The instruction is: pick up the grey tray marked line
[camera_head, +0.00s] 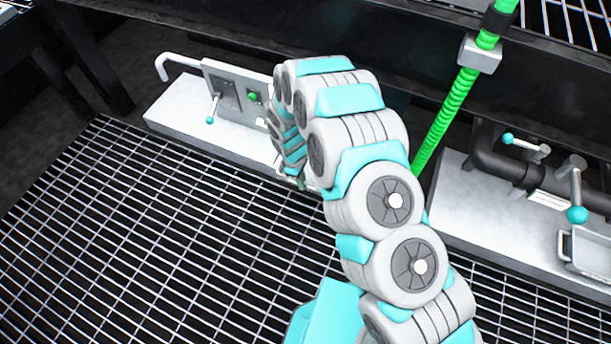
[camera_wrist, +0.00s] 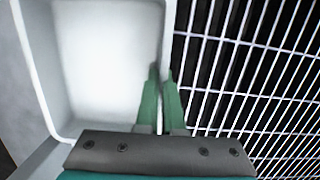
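A pale grey tray (camera_wrist: 60,110) fills the left of the wrist view, seen from above into its empty, brightly lit inside. My gripper (camera_wrist: 161,72) has its two green fingers close together, one on each side of the tray's right wall, and looks shut on that wall. No marking on the tray shows, so I cannot read "line". In the head view my arm hides the gripper and this tray.
A dark grate floor (camera_head: 150,230) lies left of my arm. A white ledge with a control panel (camera_head: 235,90) stands behind. At right are a green hose (camera_head: 450,115), pipes with teal-knobbed levers (camera_head: 576,190) and another grey tray (camera_head: 590,248) on a white ledge.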

